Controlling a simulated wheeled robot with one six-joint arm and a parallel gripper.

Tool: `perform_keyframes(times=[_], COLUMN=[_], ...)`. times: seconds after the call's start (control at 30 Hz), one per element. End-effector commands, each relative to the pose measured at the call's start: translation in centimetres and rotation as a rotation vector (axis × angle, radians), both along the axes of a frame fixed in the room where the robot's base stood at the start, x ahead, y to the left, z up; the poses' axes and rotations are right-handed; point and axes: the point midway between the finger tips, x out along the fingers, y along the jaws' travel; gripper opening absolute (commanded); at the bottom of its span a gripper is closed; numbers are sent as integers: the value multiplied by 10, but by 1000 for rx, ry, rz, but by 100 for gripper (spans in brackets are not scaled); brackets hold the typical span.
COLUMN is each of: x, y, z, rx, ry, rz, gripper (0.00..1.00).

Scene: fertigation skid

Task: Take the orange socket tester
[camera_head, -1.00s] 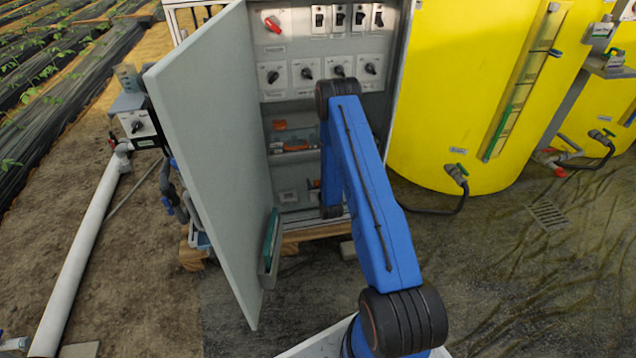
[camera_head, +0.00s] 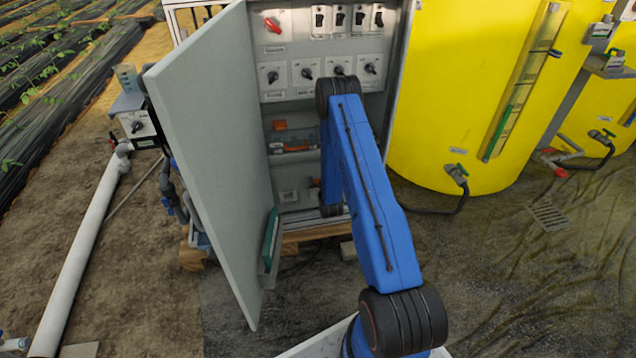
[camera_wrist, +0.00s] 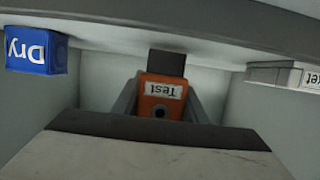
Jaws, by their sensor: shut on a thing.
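The orange socket tester (camera_wrist: 162,92) shows in the middle of the wrist view, with a white "Test" label that reads upside down and a dark round spot beside it. My gripper (camera_wrist: 161,108) is shut on it, with a grey finger at each side. In the head view my blue arm reaches into the open grey cabinet and hides the gripper and the tester.
In the wrist view, a blue "Dry" block (camera_wrist: 36,51) is at left and a pale labelled block (camera_wrist: 285,75) at right. The cabinet door (camera_head: 212,150) stands open at left. Orange items (camera_head: 296,146) lie on an upper shelf. A yellow tank (camera_head: 460,90) stands at right.

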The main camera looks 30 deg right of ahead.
Motion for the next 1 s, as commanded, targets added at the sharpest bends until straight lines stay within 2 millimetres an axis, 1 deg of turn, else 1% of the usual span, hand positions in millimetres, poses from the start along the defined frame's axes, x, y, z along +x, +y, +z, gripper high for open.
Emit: perform_keyframes(times=[0.7, 1.0], x=[0, 0], y=[0, 0], z=[23, 25], rx=[0, 0], ry=[0, 0], rz=[0, 0], gripper=[14, 14])
